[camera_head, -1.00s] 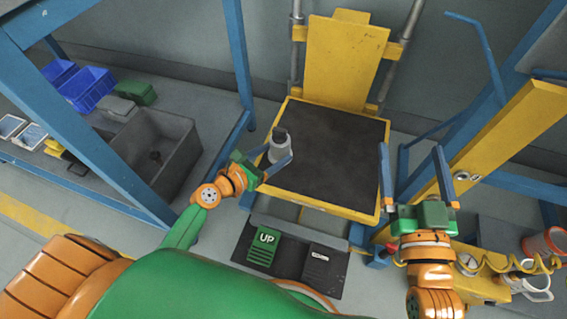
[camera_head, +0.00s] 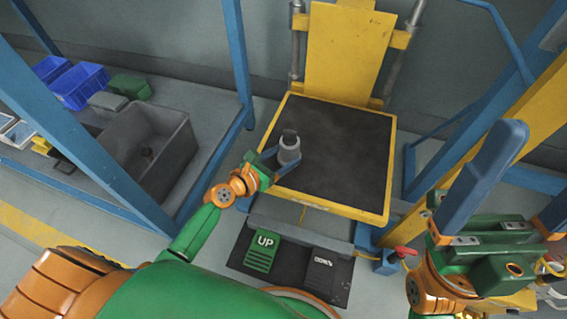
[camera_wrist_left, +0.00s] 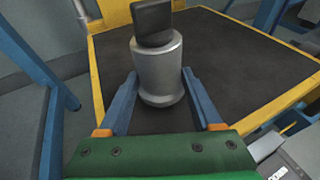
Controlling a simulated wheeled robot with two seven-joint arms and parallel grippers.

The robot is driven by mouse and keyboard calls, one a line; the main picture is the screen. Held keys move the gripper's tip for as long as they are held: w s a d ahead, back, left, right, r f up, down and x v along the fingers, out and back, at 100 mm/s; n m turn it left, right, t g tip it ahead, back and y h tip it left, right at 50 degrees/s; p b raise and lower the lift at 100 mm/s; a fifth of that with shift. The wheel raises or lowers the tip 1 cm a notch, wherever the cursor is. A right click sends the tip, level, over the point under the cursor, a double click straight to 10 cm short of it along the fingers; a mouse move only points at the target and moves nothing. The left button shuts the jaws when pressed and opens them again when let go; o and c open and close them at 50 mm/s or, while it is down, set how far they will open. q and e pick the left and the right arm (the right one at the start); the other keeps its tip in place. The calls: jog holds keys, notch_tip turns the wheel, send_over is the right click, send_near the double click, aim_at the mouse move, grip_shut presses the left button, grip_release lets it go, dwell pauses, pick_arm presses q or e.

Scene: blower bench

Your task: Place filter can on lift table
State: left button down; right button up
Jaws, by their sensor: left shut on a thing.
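The filter can (camera_head: 289,154) is a grey cylinder with a dark top. It is upright over the left part of the lift table's dark top (camera_head: 340,150), which has a yellow rim. My left gripper (camera_head: 281,160) is shut on the can from the near left side. In the left wrist view the can (camera_wrist_left: 160,72) sits between the two blue fingers. I cannot tell whether its base touches the table top. My right gripper (camera_head: 535,170) is open and empty at the right, close to the head camera.
A floor pedal unit with a green UP pedal (camera_head: 263,252) and a dark pedal (camera_head: 320,265) lies before the table. A grey bin (camera_head: 170,165) and blue bins (camera_head: 82,87) stand at left. Blue frame posts (camera_head: 236,60) flank the table. Most of the table top is free.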

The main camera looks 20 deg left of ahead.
pick_arm(q)
jog(key=shift+f, duration=0.3)
jog(key=shift+c, duration=0.3)
grip_release()
